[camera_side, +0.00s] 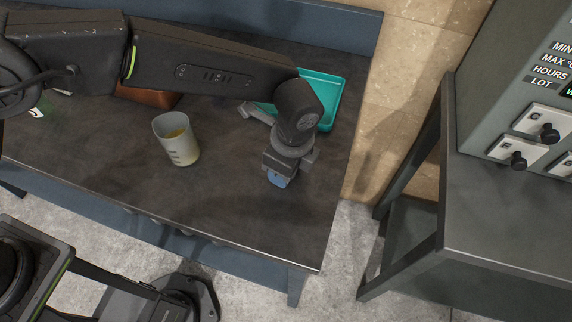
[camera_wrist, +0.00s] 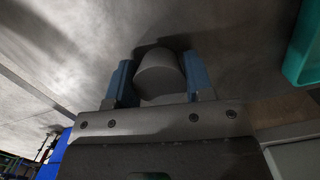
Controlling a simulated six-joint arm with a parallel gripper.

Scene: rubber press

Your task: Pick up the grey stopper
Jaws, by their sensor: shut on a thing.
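The grey stopper (camera_wrist: 160,76) shows in the wrist view as a rounded grey piece between the two blue fingers of my gripper (camera_wrist: 158,84). The fingers touch it on both sides, and my gripper is shut on it. In the side view, my gripper (camera_side: 277,180) points down low over the right part of the dark table. The stopper is hidden there behind the fingers and wrist. I cannot tell whether the stopper touches the table.
A teal tray (camera_side: 331,96) lies behind my gripper, and its edge shows in the wrist view (camera_wrist: 304,50). A cup with yellowish contents (camera_side: 176,139) stands to the left. A brown object (camera_side: 150,96) lies behind it. The table's front area (camera_side: 250,215) is clear.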

